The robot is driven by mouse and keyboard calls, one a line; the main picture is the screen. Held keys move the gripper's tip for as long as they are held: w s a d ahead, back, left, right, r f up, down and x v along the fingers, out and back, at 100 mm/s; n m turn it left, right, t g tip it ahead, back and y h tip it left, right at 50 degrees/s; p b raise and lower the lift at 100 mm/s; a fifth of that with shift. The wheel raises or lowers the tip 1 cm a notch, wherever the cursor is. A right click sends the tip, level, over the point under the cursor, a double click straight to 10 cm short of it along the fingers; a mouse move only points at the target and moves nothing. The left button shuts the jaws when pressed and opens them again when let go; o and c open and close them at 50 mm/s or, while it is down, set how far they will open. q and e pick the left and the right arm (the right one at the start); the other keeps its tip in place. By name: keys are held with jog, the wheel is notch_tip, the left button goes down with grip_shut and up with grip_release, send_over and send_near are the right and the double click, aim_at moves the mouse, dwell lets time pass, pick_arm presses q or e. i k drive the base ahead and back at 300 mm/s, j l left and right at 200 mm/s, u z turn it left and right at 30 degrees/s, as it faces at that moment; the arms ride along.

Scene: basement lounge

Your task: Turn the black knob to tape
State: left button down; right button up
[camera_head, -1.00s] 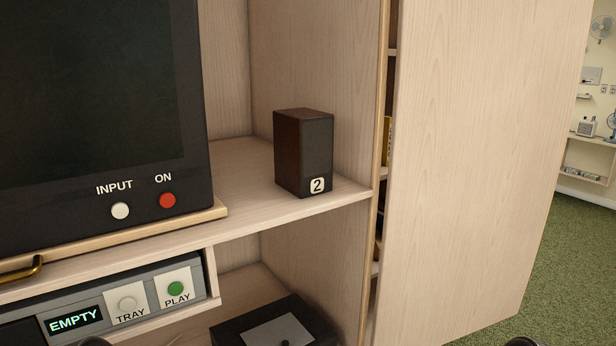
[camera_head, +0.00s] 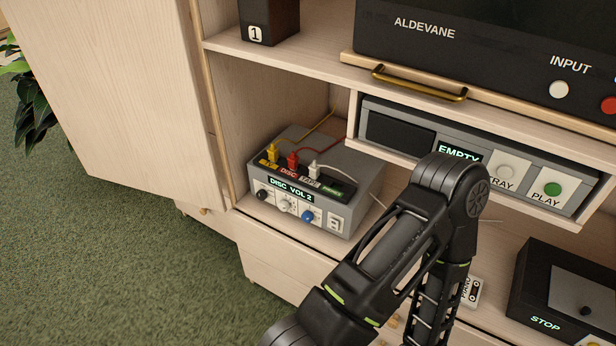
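The black knob (camera_head: 262,195) is the leftmost knob on the front of a grey switch box (camera_head: 357,187) on the cabinet's lower shelf. A pale knob (camera_head: 286,205) and a blue knob (camera_head: 308,216) sit to its right. The box's display (camera_head: 291,188) reads DISC VOL 2. The black knob's pointer is too small to read. One of my black arms bends up in front of the shelf, right of the box. Neither gripper shows, and nothing of mine touches the knob.
Yellow, red and white plugs (camera_head: 314,168) with cables stand on the box's top. A player unit (camera_head: 400,132) reading EMPTY is to the right. A black STOP device (camera_head: 560,290) is at lower right. An open cabinet door (camera_head: 120,90) is at left, with green carpet (camera_head: 130,260) below.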

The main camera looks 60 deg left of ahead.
aim_at(261, 195)
jog(key=u, duration=2.55)
